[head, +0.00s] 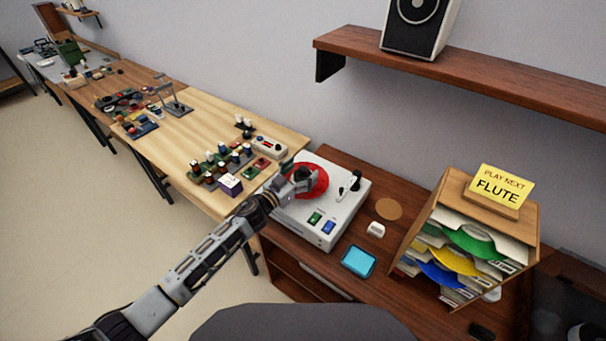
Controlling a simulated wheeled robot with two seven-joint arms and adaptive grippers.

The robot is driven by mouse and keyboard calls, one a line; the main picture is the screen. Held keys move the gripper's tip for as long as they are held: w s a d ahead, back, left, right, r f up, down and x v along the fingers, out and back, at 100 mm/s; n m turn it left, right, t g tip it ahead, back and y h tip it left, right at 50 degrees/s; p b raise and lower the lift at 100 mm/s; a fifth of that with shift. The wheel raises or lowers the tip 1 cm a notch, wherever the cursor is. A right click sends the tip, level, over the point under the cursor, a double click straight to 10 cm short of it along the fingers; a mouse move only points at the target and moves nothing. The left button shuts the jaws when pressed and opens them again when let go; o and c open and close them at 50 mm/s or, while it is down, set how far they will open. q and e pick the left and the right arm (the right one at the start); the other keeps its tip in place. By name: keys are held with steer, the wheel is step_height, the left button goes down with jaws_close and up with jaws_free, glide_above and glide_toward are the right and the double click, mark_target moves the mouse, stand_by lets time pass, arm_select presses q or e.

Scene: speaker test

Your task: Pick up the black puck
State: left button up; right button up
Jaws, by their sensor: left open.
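A light grey record player (345,207) stands on the dark wooden cabinet, with a red disc (322,188) on top. My left gripper (303,178) is over the left part of the red disc, with its jaws open. A small dark round shape (304,171), which may be the black puck, shows at the fingertips. The gripper hides part of it, and I cannot tell whether the fingers touch it. My right gripper is not in view.
The player's arm (350,184) stands right of the disc, with green and blue buttons in front. A cyan pad (358,261), a white block (376,229) and a round tan coaster (389,209) lie to the right. A wooden sleeve rack (447,187) bears a yellow "FLUTE" sign (498,189).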

arm_select(q)
steer(key=shift+w+d, duration=0.35)
steer(key=shift+w, duration=0.05)
steer(key=c, duration=1.3)
